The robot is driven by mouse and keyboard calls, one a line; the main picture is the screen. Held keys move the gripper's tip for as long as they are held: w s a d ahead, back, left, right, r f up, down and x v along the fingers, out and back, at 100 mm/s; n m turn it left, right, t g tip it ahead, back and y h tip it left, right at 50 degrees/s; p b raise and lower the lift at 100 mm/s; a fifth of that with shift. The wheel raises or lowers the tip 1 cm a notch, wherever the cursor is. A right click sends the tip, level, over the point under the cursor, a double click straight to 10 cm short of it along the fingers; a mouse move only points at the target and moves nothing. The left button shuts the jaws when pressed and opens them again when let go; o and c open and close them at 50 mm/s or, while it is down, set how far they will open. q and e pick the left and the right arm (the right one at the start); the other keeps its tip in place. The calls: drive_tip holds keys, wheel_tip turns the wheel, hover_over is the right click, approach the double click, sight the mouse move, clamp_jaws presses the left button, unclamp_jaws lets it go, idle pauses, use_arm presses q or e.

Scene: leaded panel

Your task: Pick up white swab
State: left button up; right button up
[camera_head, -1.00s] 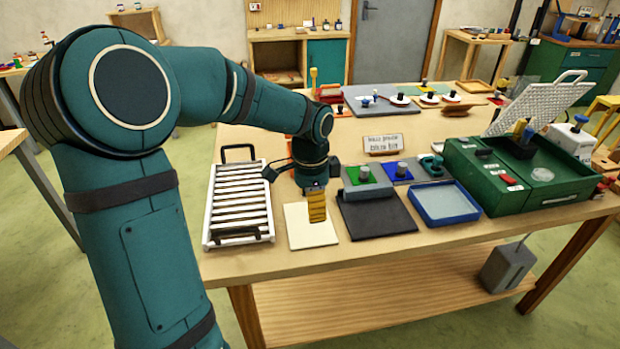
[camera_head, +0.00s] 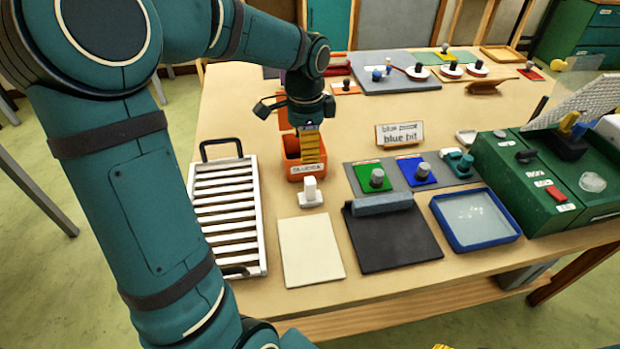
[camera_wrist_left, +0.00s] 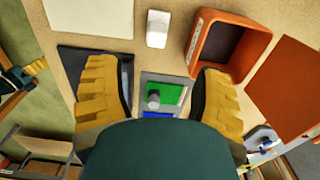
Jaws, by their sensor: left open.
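The white swab (camera_head: 311,194), a small white block with an upright grip, stands on the table behind a cream sheet (camera_head: 311,250). It also shows at the top of the left wrist view (camera_wrist_left: 158,28). My left gripper (camera_head: 312,150) is open and empty, with yellow ribbed fingers pointing down. In the head view it hangs behind the swab, in front of the orange bin; its height is hard to judge. In the left wrist view the spread fingers (camera_wrist_left: 158,85) do not touch the swab. A yellow piece, perhaps my right gripper (camera_head: 441,347), barely shows at the bottom edge.
An orange bin (camera_head: 292,171) stands close behind the swab. A white slatted rack (camera_head: 224,215) is to the left. A black pad (camera_head: 392,238), blue tray (camera_head: 475,219), and green and blue plates with grey knobs are to the right. A small sign (camera_head: 399,133) stands behind them.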

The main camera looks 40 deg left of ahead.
sight(310, 180)
use_arm(q)
wheel_tip(310, 180, down, 8)
drive_tip(key=shift+f+b, duration=0.25)
drive_tip(key=shift+b, duration=0.75)
drive_tip(key=shift+w+d+f+b, duration=0.15)
drive_tip(key=shift+f+b, duration=0.3)
drive_tip(key=shift+f, duration=0.9)
drive_tip(key=shift+w+d+f+b, duration=0.1)
drive_tip(key=shift+d+f+b, duration=0.25)
drive_tip(key=shift+f, duration=1)
drive_tip(key=shift+s+r, duration=0.1)
clamp_jaws()
